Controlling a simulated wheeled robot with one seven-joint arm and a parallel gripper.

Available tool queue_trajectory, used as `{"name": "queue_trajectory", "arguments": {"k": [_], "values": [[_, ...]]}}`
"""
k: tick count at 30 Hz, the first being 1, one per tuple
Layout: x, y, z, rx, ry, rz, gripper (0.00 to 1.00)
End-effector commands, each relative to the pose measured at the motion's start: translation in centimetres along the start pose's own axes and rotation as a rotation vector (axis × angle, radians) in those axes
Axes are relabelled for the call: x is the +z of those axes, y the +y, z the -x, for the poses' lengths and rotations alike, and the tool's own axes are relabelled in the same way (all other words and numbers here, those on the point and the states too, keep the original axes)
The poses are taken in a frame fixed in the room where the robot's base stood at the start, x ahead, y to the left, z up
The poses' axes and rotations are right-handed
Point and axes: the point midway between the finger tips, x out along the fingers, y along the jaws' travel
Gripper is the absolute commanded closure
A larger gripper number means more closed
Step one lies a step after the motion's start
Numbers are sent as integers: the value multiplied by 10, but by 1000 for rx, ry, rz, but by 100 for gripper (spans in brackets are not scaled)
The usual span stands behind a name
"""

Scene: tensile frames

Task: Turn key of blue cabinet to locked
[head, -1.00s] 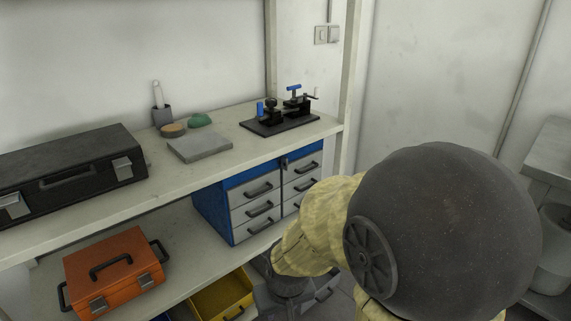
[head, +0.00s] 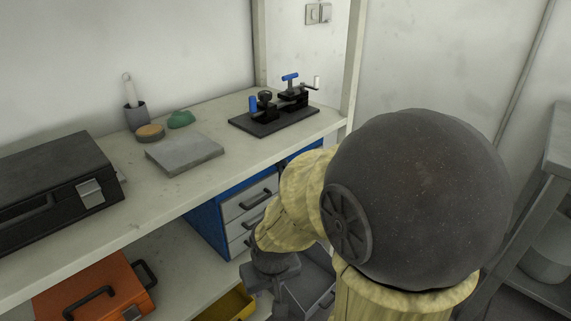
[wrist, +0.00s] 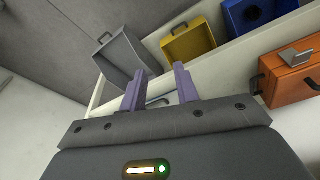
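The blue cabinet (head: 205,226) with grey drawers and black handles stands under the worktop in the head view. My arm covers its right part, and its key is not visible now. My gripper shows in the wrist view (wrist: 160,92) with two purple fingers apart and nothing between them. It points at the lower shelf with the bins. In the head view my gripper (head: 272,285) hangs low in front of the cabinet, partly hidden by my arm.
The worktop holds a black case (head: 50,190), a grey plate (head: 185,153) and a black clamp fixture (head: 272,118). Below are an orange toolbox (wrist: 291,75), a yellow bin (wrist: 188,45), a grey bin (wrist: 122,60) and a blue bin (wrist: 258,14). A grey table (head: 556,150) stands at right.

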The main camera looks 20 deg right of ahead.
Motion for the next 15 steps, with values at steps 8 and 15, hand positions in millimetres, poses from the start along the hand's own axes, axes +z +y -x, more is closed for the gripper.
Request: {"name": "queue_trajectory", "arguments": {"k": [8, 15], "values": [[-6, 5, 0, 8, 16, -1, 69], [-62, 54, -5, 80, 193, 24, 69]]}}
